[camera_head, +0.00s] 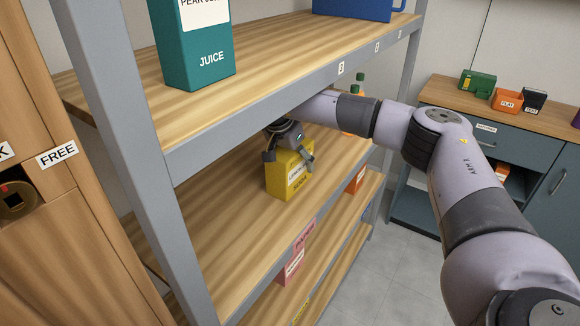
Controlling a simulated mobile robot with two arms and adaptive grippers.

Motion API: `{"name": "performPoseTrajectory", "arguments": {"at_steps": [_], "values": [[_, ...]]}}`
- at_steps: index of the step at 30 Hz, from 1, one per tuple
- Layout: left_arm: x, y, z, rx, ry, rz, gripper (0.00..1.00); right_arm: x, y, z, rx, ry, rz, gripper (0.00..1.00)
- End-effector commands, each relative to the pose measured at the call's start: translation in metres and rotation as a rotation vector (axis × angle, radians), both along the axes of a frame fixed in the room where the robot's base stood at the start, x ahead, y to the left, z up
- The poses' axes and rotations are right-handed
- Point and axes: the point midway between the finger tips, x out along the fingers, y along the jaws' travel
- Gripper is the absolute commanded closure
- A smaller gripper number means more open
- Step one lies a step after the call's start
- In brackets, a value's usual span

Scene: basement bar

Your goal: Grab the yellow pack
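The yellow pack (286,181) is in the middle of the head view, over the wooden middle shelf of the grey rack, with a white label on its front. My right gripper (289,158) reaches in from the right, under the upper shelf. Its two dark fingers are at either side of the pack's upper part, with the pack between them. I cannot tell whether they press on it, or whether the pack rests on the shelf or is slightly raised. The pack's top is partly hidden by the gripper. My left gripper is not in view.
The upper shelf (270,55) is close above my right arm and holds a teal juice carton (190,45) and a blue container (362,8). Green-and-orange bottles (357,86) are behind my arm. A pink box (291,266) is lower down. A grey upright (135,150) stands left.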

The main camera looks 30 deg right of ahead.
Motion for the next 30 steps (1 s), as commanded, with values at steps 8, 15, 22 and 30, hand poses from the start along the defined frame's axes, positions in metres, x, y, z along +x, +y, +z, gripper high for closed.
{"name": "performPoseTrajectory", "arguments": {"at_steps": [8,15,22,30], "values": [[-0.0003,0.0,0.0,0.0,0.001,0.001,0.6,-0.0001,-0.0001,-0.0001,0.0,0.0,0.0,0.47],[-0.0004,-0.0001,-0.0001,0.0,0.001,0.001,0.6,-0.0003,-0.0002,-0.0004,0.0,0.001,0.0,0.63],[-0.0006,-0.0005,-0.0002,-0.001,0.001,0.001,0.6,-0.0004,-0.0002,-0.0006,-0.001,0.002,0.0,0.79],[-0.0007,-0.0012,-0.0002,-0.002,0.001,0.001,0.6,-0.0005,-0.0002,-0.0009,-0.001,0.002,0.0,0.96]]}}
